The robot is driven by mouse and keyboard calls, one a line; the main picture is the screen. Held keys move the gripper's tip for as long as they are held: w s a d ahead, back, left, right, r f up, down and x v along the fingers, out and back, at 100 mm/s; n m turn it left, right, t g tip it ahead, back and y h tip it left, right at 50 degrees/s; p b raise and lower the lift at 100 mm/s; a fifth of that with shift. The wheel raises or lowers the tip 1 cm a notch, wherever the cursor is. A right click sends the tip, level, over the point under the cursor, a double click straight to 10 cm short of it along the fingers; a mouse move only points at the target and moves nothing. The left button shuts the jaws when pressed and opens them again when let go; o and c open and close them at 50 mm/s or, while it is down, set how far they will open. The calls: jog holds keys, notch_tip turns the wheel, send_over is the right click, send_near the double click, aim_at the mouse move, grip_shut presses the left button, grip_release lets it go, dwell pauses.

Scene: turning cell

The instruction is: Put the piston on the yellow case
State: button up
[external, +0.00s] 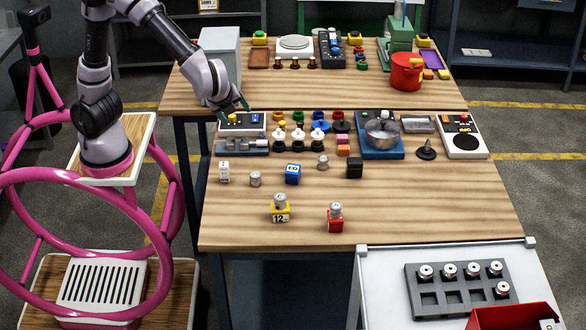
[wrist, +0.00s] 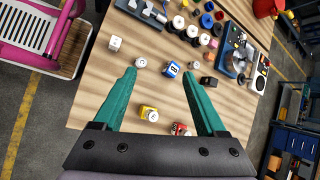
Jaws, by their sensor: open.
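The yellow case (external: 281,214), marked 12, stands near the front of the wooden table, with a silver cylinder that looks like a piston (external: 280,200) on top. It also shows in the wrist view (wrist: 143,112), below the space between my fingers. A red case (external: 335,223) to its right has a similar silver piece (external: 335,209) on it. Two more silver cylinders stand loose on the table, one left (external: 255,179) and one right (external: 322,162) of the blue case (external: 293,174). My gripper (wrist: 158,72) is open, with nothing between its teal fingers; it is above the table's left side.
A white block (external: 224,172) and a black cube (external: 354,168) stand nearby. Behind are rows of knobs, a blue station with a metal pot (external: 382,133) and a red bucket (external: 406,71). A grey rack (external: 415,290) lies front right.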

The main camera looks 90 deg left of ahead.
jog(key=s+a+r+n+t+h, duration=0.2)
jog(key=s+a+r+n, duration=0.2)
jog(key=s, duration=0.5)
jog(key=s+a+r+n+t+h, duration=0.3)
jog(key=s+a+r+n, duration=0.2)
jog(key=s+r, duration=0.3)
jog(key=shift+s+a+n, duration=0.15)
jog(key=shift+s+n, duration=0.25)
jog(key=shift+s, duration=0.05)
